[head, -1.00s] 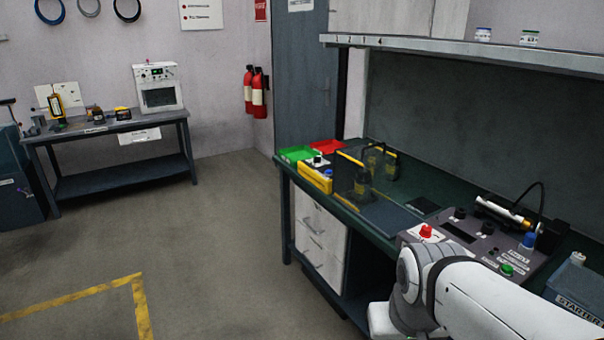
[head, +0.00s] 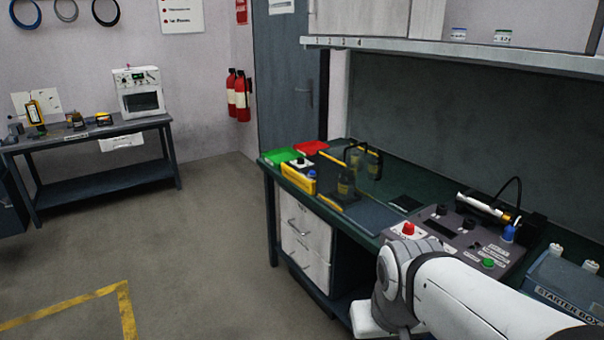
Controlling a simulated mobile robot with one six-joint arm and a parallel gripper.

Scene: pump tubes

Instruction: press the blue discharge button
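A blue button (head: 508,233) stands at the right back corner of the grey control panel (head: 432,226) on the green workbench. The panel also bears a red button (head: 408,229), a green button (head: 488,263) and black knobs. I cannot read which one is marked discharge. My white arm reaches in from the lower right and covers the panel's front part.
A blue starter box (head: 567,278) stands right of the panel. A cylinder with a black cable (head: 485,207) lies behind it. Green (head: 281,156) and red (head: 311,147) trays lie at the bench's far end. A shelf (head: 450,50) overhangs the bench. Floor to the left is clear.

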